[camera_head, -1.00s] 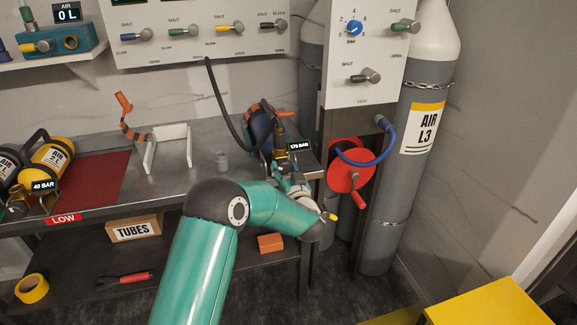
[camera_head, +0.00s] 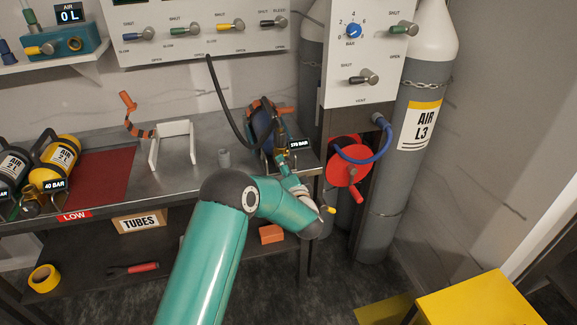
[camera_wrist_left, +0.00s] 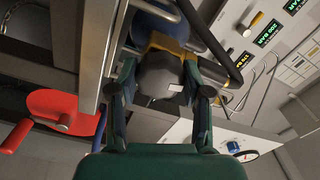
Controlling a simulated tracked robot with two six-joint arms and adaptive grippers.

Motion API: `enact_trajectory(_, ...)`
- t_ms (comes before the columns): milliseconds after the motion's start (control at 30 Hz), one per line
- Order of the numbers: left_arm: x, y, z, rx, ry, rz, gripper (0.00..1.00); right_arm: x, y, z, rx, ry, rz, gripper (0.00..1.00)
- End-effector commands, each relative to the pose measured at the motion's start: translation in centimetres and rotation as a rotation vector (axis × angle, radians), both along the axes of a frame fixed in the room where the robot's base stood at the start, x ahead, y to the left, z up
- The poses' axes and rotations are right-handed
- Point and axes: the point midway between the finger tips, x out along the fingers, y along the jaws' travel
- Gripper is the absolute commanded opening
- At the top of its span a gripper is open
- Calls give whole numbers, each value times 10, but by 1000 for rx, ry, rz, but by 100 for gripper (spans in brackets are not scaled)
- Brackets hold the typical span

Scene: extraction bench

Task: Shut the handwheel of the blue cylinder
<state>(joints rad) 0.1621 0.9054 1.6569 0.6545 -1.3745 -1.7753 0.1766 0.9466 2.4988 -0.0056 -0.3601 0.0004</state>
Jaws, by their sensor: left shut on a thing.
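The blue cylinder (camera_head: 261,127) lies at the right end of the bench, held by an orange clamp. It also shows at the top of the left wrist view (camera_wrist_left: 157,12), with a brass valve (camera_wrist_left: 168,43) on its end. My left gripper (camera_head: 284,168) is at the valve end of the cylinder. In the left wrist view its two fingers (camera_wrist_left: 160,92) are on either side of the dark grey handwheel (camera_wrist_left: 160,75) and shut on it. In the head view the gripper and wrist largely hide the handwheel. My right gripper is out of view.
A black hose (camera_head: 224,108) runs down to the cylinder's valve. A red reel (camera_head: 347,168) with a blue hose hangs just right of the bench. The bench's middle is largely clear.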

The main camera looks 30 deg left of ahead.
Motion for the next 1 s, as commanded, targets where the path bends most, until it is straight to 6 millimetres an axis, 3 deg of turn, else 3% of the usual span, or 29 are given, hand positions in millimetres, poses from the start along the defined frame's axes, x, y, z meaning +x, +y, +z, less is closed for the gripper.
enact_trajectory(33,-4,2,-8,12,44,8,14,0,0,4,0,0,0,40)
enact_trajectory(300,-4,2,-8,95,140,8,14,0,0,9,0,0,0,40)
enact_trajectory(867,-4,2,-9,121,170,7,14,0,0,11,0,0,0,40)
enact_trajectory(900,-4,2,-9,121,170,7,50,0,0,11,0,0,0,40)
enact_trajectory(1000,-3,2,-8,122,168,6,67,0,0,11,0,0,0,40)
